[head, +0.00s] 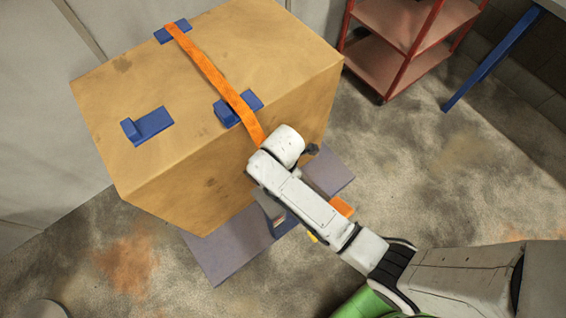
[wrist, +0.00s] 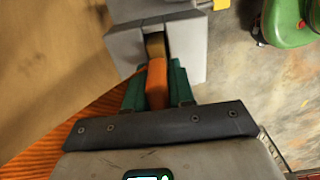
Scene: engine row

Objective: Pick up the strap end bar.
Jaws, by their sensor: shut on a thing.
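In the wrist view my gripper (wrist: 157,78) has its two green fingers closed on an orange piece, which I take to be the strap end bar (wrist: 156,86). A yellow-brown part sits just beyond it, in the slot of a grey bracket (wrist: 188,60). Whether the bar touches the bracket is unclear. In the head view an orange strap (head: 212,72) runs over a large tan box (head: 190,190) and down behind my arm. The strap (wrist: 55,128) also shows at lower left in the wrist view. My arm hides my fingers in the head view.
Blue brackets (head: 150,126) sit on the box top. The box stands over a grey-purple base (head: 230,245). A red shelf cart (head: 400,25) and a blue leg (head: 495,60) stand at upper right. A green object (wrist: 290,22) is near. Floor is open at right.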

